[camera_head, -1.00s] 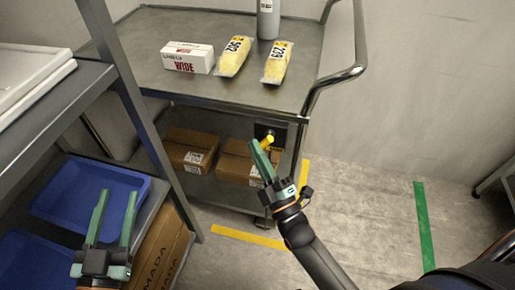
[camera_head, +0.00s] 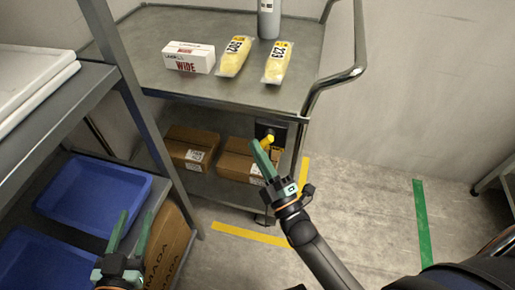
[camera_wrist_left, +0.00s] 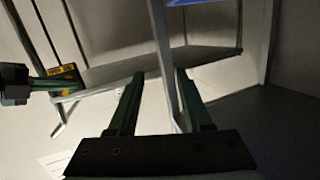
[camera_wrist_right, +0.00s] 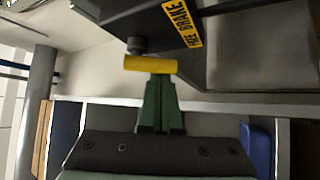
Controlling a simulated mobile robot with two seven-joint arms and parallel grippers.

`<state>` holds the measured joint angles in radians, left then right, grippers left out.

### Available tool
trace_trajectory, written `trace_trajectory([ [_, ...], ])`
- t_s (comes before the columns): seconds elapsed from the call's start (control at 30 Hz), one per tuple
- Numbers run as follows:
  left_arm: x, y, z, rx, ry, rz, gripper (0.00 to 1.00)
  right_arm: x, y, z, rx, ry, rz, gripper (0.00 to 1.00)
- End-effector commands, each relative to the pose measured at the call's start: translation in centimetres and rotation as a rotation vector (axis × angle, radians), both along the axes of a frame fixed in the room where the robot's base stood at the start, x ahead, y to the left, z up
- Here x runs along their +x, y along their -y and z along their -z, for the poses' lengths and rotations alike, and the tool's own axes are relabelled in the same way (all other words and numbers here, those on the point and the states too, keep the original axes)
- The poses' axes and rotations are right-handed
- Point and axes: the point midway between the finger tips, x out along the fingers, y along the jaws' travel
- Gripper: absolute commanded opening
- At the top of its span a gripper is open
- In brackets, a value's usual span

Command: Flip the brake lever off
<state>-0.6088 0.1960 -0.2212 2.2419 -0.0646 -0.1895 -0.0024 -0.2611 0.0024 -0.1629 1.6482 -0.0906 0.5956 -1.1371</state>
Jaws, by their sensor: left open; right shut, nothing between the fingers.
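The brake lever is a yellow handle (camera_head: 267,140) on a dark mount at the cart's near right corner. In the right wrist view the yellow lever (camera_wrist_right: 150,65) lies across the tips of my right gripper (camera_wrist_right: 158,80), beside a yellow label reading BRAKE (camera_wrist_right: 183,22). My right gripper (camera_head: 262,153) is shut with nothing between its fingers, its tips at or very close to the lever; I cannot tell if they touch. My left gripper (camera_head: 130,232) is open and empty at the lower left, by the shelf. In the left wrist view its fingers (camera_wrist_left: 157,85) are spread apart.
The grey cart (camera_head: 150,50) carries a white box (camera_head: 188,57), two yellow packs and a grey bottle (camera_head: 269,20). Cardboard boxes (camera_head: 240,160) sit on its lower shelf. A shelf with blue bins (camera_head: 90,195) stands at left. The floor right of the cart is clear.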

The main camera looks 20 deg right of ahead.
Motion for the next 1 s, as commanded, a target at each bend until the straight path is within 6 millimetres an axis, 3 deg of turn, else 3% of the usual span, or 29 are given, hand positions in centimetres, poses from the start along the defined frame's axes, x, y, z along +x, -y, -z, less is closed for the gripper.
trace_trajectory([
  [0.67, -3.2, 0.0, 7.6, 0.000, -0.334, -0.023, 0.50, -0.1, 0.2, 0.0, -0.053, -0.035, 0.000, 0.00],
  [1.0, -7.7, 0.3, 13.0, 0.000, -0.613, -0.030, 0.50, -0.2, 0.3, 0.0, -0.101, -0.069, 0.000, 0.00],
])
